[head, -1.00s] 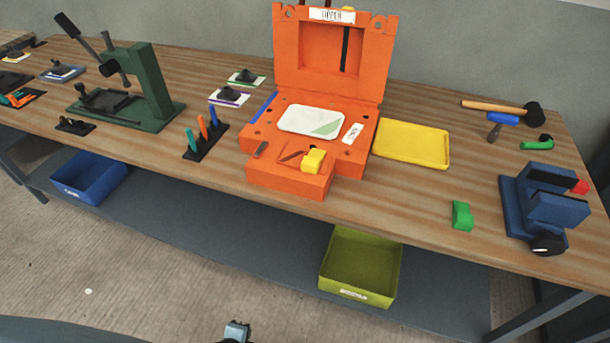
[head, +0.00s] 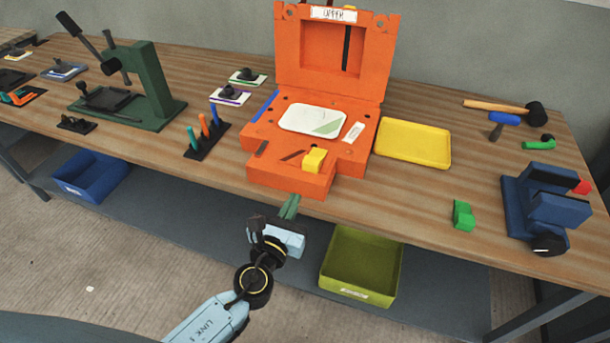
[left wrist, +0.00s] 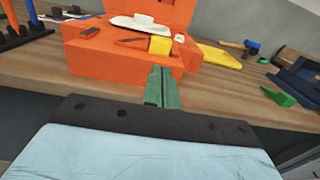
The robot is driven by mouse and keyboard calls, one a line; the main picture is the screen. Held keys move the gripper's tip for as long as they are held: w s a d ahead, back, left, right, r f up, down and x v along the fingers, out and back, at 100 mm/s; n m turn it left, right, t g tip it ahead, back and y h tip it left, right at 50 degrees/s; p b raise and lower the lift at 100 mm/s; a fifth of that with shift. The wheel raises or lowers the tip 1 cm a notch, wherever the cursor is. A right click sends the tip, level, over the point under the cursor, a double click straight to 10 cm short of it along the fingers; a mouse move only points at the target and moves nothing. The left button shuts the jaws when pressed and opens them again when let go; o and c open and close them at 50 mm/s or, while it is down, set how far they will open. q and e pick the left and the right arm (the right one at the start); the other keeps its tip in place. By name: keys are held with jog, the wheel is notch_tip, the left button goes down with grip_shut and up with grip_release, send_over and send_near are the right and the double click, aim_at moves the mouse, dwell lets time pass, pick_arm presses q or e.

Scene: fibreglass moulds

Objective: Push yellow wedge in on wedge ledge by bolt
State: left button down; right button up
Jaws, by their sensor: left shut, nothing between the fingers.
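The yellow wedge (head: 314,160) sits on the front ledge (head: 280,178) of the orange mould; it also shows in the left wrist view (left wrist: 160,46). A dark slot and a small dark bar lie on the ledge to its left; I cannot make out the bolt for certain. My left gripper (head: 290,205) has green fingers, shut and empty, just in front of the ledge's front face. In the left wrist view its fingertips (left wrist: 162,72) point toward the ledge, below the wedge. Whether they touch the mould I cannot tell. My right gripper is not in view.
The orange mould's lid (head: 330,50) stands open behind a white plate (head: 310,118). A yellow tray (head: 413,143) lies to the right, then a green block (head: 463,215) and a blue vise (head: 545,205). A pen rack (head: 205,138) stands left. An olive bin (head: 361,264) sits below the bench.

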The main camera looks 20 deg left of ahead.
aim_at(309, 168)
pick_arm(q)
jog(key=w, duration=0.8)
jog(key=shift+w+d, duration=0.15)
jog(key=shift+w, duration=0.1)
